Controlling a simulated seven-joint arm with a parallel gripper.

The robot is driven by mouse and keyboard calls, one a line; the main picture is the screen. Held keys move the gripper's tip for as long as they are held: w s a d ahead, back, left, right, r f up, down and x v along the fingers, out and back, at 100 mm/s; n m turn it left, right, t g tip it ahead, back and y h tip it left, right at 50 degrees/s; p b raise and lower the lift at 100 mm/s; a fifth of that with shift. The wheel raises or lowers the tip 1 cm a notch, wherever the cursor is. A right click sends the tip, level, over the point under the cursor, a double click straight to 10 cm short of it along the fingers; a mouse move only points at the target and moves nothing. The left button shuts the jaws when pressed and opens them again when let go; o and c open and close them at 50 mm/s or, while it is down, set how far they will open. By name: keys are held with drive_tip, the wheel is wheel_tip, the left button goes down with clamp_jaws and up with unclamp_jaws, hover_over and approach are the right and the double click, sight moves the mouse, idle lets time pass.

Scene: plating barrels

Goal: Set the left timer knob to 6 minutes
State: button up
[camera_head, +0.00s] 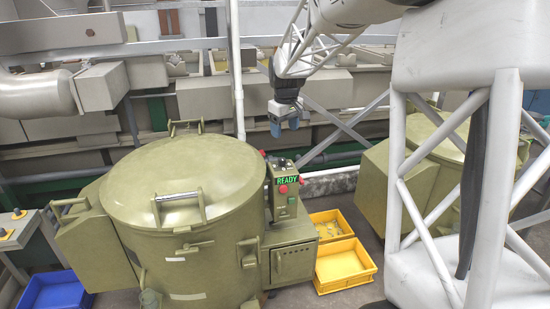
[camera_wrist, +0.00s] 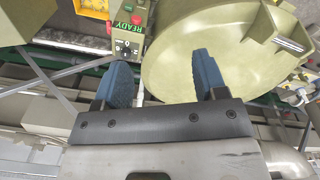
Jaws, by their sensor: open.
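The olive control box with a green READY sign (camera_head: 288,180) stands beside the left barrel machine. In the wrist view, a small dark dial with pale marks (camera_wrist: 127,48) sits on the box near the READY sign (camera_wrist: 130,25). It looks like a timer knob, but its setting is too small to read. A dark spot that may be the same knob (camera_head: 292,200) shows on the box in the head view. My gripper (camera_head: 284,127) hangs above and behind the box, open and empty. In the wrist view its blue fingers (camera_wrist: 161,60) are apart, touching nothing.
The barrel's round lid (camera_head: 175,180) with handles is left of the box. Red buttons (camera_head: 283,189) sit on the box. Yellow trays (camera_head: 343,262) lie on the floor to its right, a blue bin (camera_head: 55,291) at lower left. A white vertical pipe (camera_head: 236,70) rises behind.

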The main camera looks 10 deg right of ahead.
drive_tip(key=w+d+f+n, duration=0.1)
drive_tip(key=w+d+f, duration=0.1)
drive_tip(key=w+f, duration=0.35)
drive_tip(key=w+d+f+n, duration=0.1)
drive_tip(key=w+f, duration=0.2)
drive_tip(key=w, duration=0.6)
drive_tip(key=n+g, duration=0.1)
drive_tip(key=n, duration=0.1)
hover_over(282, 159)
drive_tip(key=f, duration=1.2)
drive_tip(key=shift+s+a+f, duration=0.1)
drive_tip(key=shift+s+f, duration=0.05)
drive_tip(key=shift+s, duration=0.1)
drive_tip(key=shift+w+f, duration=0.35)
drive_tip(key=shift+f, duration=3.9)
drive_tip(key=shift+c, duration=0.4)
